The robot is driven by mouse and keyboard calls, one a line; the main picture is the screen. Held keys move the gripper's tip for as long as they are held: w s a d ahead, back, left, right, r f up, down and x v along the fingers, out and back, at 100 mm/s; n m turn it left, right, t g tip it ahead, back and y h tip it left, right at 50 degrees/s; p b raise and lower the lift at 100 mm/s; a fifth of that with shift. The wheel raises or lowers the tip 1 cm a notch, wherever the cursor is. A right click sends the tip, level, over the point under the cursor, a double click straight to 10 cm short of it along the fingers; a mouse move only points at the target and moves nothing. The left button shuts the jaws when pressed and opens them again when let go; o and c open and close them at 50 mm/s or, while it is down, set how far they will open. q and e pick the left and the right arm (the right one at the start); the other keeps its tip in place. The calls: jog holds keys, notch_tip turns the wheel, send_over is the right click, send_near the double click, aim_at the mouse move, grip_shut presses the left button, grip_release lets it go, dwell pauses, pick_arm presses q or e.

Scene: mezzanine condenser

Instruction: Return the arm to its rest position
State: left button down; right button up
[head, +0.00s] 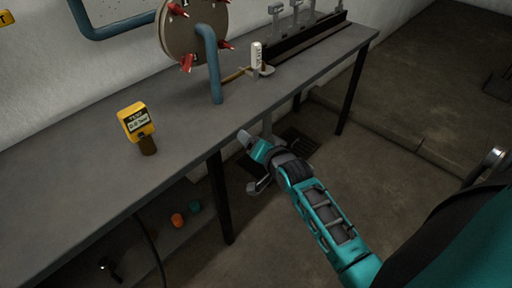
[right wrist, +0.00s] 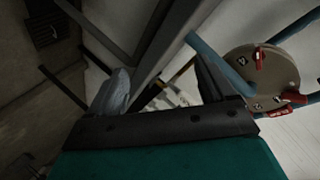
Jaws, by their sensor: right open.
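My right arm comes in from the lower right of the head view, and its gripper (head: 252,162) hangs just off the front edge of the grey bench (head: 60,205). In the right wrist view the two fingers of the right gripper (right wrist: 163,92) stand apart with nothing held between them. The gripper touches nothing that I can see. My left gripper is in neither view.
Orange (head: 178,220) and teal (head: 195,207) items lie below. Floor right of the bench is largely clear.

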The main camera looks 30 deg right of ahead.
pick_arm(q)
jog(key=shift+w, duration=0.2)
pick_arm(e)
jog(key=shift+s+a+f+n, duration=0.3)
jog(key=shift+s+f+n, duration=0.05)
jog(key=shift+s+n, duration=0.1)
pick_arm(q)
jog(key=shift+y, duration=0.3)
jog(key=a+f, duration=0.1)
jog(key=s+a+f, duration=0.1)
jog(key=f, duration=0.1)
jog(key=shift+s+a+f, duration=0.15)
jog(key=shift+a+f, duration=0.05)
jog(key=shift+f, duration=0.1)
pick_arm(e)
jog(key=s+a+f+n+g+y, duration=0.1)
jog(key=s+a+f+n, duration=0.2)
jog(key=s, duration=0.6)
jog(key=s+a+f+n+g+y, duration=0.1)
jog(key=s+a+f+n, duration=0.3)
jog(key=s+a+n, duration=0.4)
jog(key=shift+s+a+n+g+y, duration=0.25)
jog(key=shift+s+n+g+y, duration=0.15)
jog(key=shift+y, duration=0.3)
